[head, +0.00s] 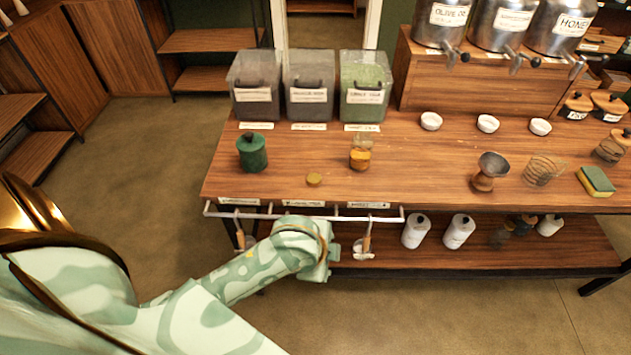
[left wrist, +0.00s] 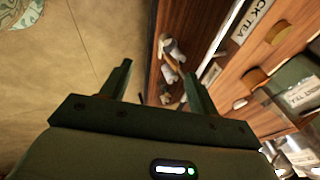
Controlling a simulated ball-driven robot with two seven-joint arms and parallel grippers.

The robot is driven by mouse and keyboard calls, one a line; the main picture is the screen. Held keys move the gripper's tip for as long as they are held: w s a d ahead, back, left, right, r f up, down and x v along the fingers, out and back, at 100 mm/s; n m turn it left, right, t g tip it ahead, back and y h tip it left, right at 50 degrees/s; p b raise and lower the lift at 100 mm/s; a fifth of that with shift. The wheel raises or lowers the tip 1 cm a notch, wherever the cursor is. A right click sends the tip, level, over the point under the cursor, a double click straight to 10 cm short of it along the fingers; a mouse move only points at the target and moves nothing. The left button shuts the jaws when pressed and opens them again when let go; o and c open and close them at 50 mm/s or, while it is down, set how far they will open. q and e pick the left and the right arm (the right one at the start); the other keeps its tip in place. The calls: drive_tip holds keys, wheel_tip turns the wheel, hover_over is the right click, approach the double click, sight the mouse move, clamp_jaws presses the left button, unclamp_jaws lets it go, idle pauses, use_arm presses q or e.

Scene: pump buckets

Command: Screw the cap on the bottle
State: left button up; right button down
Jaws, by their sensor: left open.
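A small flat round yellowish cap (head: 314,180) lies on the wooden counter near its front edge. A short glass bottle with amber contents (head: 360,158) stands upright to its right, apart from it; its clear top is hard to make out. Two small wooden-coloured round things show at right in the left wrist view, too unclear to name. My right gripper is not in view.
A green jar (head: 252,152) stands at the counter's left. Bins (head: 310,85) line the back. A metal rail (head: 250,214) with hanging scoops runs along the front edge. White bottles (head: 460,231) stand on the lower shelf. Floor at left is clear.

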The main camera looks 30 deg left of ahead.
use_arm(q)
drive_tip(key=w+d+r+m+g, duration=0.1)
drive_tip(key=w+d+m, duration=0.1)
drive_tip(key=w+m, duration=0.25)
wheel_tip(320, 180, up, 15)
drive_tip(key=m+g, duration=0.3)
drive_tip(key=g, duration=0.2)
hover_over(314, 178)
drive_tip(key=shift+f, duration=0.15)
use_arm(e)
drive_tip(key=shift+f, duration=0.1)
use_arm(q)
drive_tip(key=shift+f, duration=0.1)
wheel_tip(314, 178, down, 11)
drive_tip(key=b, duration=0.5)
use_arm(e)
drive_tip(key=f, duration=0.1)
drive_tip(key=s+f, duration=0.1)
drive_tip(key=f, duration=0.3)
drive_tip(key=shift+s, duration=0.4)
use_arm(q)
drive_tip(key=shift+b, duration=0.3)
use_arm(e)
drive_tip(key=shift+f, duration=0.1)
